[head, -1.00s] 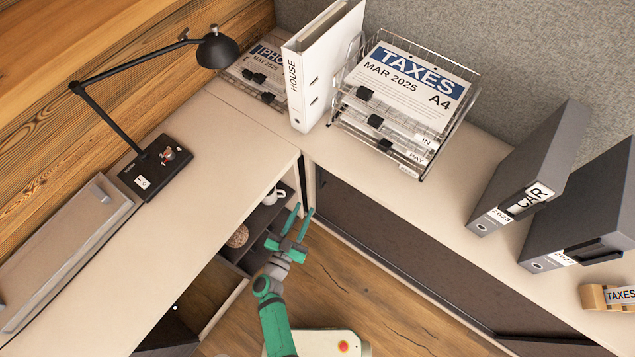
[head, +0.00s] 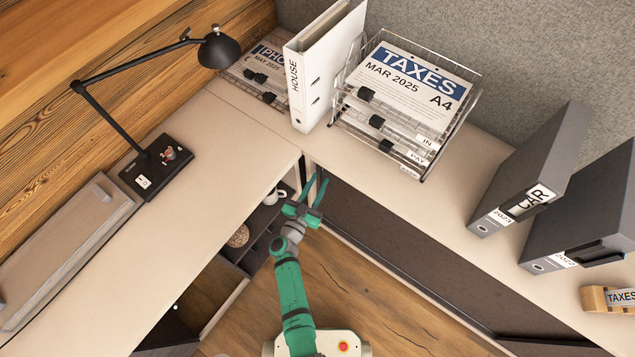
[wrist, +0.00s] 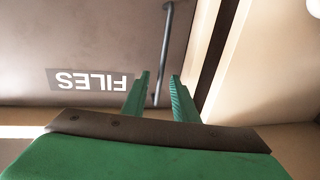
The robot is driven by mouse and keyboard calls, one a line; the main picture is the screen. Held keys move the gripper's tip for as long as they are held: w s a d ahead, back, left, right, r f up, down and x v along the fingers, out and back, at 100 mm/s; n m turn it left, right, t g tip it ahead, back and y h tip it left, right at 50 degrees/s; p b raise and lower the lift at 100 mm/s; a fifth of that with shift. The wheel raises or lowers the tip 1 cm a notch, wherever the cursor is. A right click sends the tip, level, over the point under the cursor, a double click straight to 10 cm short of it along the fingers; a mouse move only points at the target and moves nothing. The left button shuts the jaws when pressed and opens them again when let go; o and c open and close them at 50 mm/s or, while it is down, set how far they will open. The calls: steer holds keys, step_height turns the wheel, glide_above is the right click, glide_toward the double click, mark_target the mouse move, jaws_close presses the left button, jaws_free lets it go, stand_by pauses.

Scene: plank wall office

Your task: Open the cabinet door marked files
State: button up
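The cabinet door marked files (wrist: 90,40) shows in the wrist view, its FILES label upside down at the left. A thin grey bar handle (wrist: 166,45) stands on the door near its right edge. My gripper (wrist: 159,85) is open, its two green fingers pointing at the door. The lower end of the handle appears between the fingers; I cannot tell whether they touch it. In the head view my gripper (head: 313,187) is at the inner corner under the desk, and the label and handle are not visible there.
The desk edge (head: 300,150) overhangs close to my gripper in the head view. Open shelves (head: 262,222) with a white mug (head: 276,197) are at its left. A dark panel (head: 400,250) runs along the right. Wooden floor (head: 340,290) lies clear below.

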steer(key=shift+w+d, duration=0.15)
steer(key=shift+w, duration=0.05)
steer(key=shift+s, duration=0.1)
jaws_close()
steer(key=shift+w, duration=0.2)
stand_by(0.7)
steer(key=shift+a, duration=0.2)
